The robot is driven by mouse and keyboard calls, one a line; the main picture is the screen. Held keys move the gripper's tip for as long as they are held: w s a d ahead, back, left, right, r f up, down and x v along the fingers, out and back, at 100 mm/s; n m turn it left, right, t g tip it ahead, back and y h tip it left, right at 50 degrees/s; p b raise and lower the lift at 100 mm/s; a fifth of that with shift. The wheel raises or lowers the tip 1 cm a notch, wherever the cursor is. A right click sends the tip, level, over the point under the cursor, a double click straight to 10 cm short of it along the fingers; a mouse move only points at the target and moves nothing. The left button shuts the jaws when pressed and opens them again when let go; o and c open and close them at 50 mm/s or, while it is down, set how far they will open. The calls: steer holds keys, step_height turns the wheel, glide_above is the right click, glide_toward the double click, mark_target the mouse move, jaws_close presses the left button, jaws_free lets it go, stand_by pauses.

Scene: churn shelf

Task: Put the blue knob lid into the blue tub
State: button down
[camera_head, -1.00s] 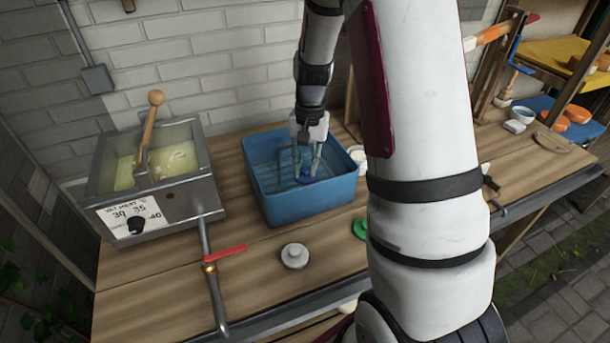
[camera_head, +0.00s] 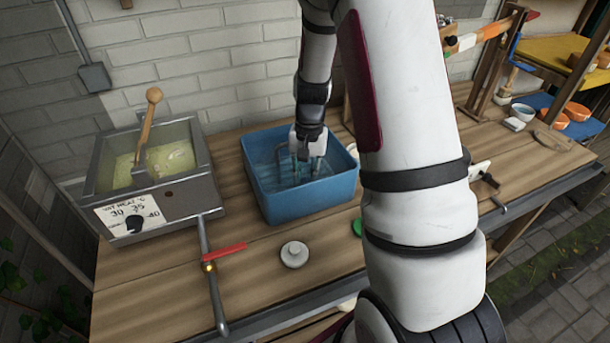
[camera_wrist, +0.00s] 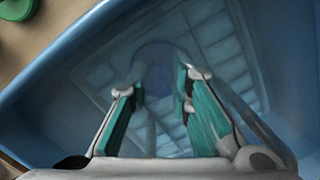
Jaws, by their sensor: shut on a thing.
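The blue tub (camera_head: 312,200) stands on the wooden bench and holds water. My gripper (camera_head: 305,176) reaches down inside the tub, its fingers at or below the water. It is shut on the blue knob lid (camera_wrist: 158,62), which shows in the wrist view as a dark blue round shape at the fingertips (camera_wrist: 162,88). The lid is dim through the water there and hard to make out in the head view. I cannot tell whether it touches the tub floor.
A grey lid with a knob (camera_head: 294,254) lies in front of the tub. A green lid (camera_head: 357,228) is partly hidden by my arm. A metal vat (camera_head: 190,195) with a red-handled lever (camera_head: 222,251) stands left. Orange bowls (camera_head: 578,112) are at the far right.

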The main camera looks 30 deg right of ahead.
steer(key=c, duration=1.5)
jaws_free()
steer(key=shift+o, duration=0.2)
step_height(320, 180, up, 18)
steer(key=s+a+n+t, duration=0.1)
steer(key=s+a, duration=0.1)
steer(key=a, duration=0.1)
steer(key=s+a+r+n+t, duration=0.1)
steer(key=s+a+r+n, duration=0.1)
steer(key=s, duration=0.4)
steer(key=s+a+r+n+t, duration=0.1)
steer(key=s+a+r+n, duration=0.2)
steer(key=s+a, duration=0.2)
steer(key=s+a+r+n+t+h, duration=0.1)
steer(key=s+a+r+n+t, duration=0.1)
steer(key=s, duration=0.6)
steer(key=shift+s+a+r+n, duration=0.2)
steer(key=shift+a+r+n, duration=0.1)
steer(key=shift+a, duration=0.5)
